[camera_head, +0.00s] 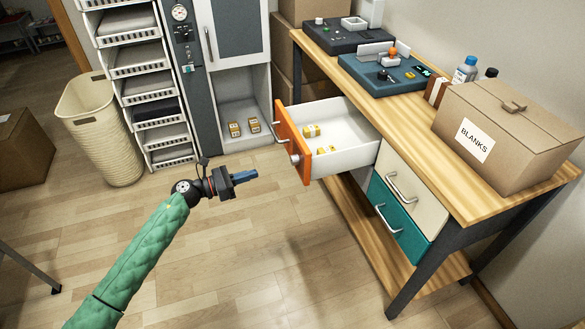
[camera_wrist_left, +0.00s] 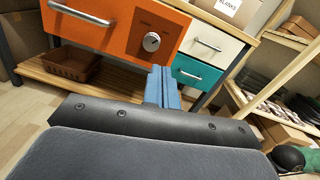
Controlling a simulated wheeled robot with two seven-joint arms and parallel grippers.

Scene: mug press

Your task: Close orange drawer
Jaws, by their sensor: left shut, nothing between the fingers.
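The orange drawer (camera_head: 291,143) is pulled out of the wooden workbench, with small yellow boxes inside its white tray (camera_head: 350,155). Its front has a silver bar handle and a round knob. In the left wrist view the orange front (camera_wrist_left: 122,27) fills the upper left, with the knob near its right part. My left gripper (camera_head: 244,177) is shut and empty, to the left of the drawer front and apart from it. Its blue fingers (camera_wrist_left: 163,86) show below the knob in the wrist view. My right gripper is not in view.
A cream drawer (camera_head: 412,188) and a teal drawer (camera_head: 397,222) sit shut in the bench. A box marked BLANKS (camera_head: 510,135) stands on the worktop (camera_head: 430,145). A tall basket (camera_head: 100,130) and a tray rack are at the left. The floor around my arm is clear.

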